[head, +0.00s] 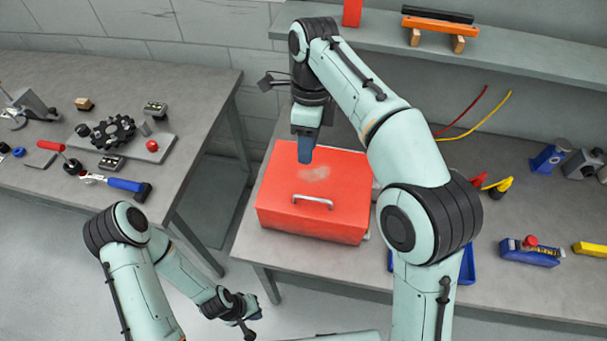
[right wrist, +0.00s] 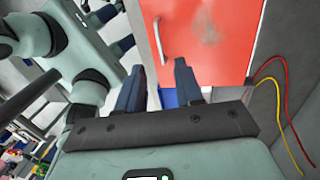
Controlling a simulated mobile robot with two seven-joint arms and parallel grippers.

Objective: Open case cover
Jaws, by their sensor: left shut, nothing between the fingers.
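A red case (head: 285,205) sits on the right-hand bench with its cover down. A pale metal handle (head: 312,202) is near its front edge, and the top has a pale smudge. In the right wrist view the case (right wrist: 225,45) fills the upper right, with the handle (right wrist: 158,40) along its left side. My right gripper (head: 306,158) is over the back left part of the case. Its two fingers (right wrist: 160,66) stand apart with nothing between them. My left gripper (head: 247,328) is low at the front, left of the bench, shut and empty, away from the case.
A shelf (head: 500,50) runs above the bench back, holding an orange-and-black tool (head: 440,25). A blue tray (head: 467,265) is partly hidden behind my right arm. Red and yellow cables (head: 480,120) hang behind. The left bench (head: 190,90) holds gears and tools; a gap separates the benches.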

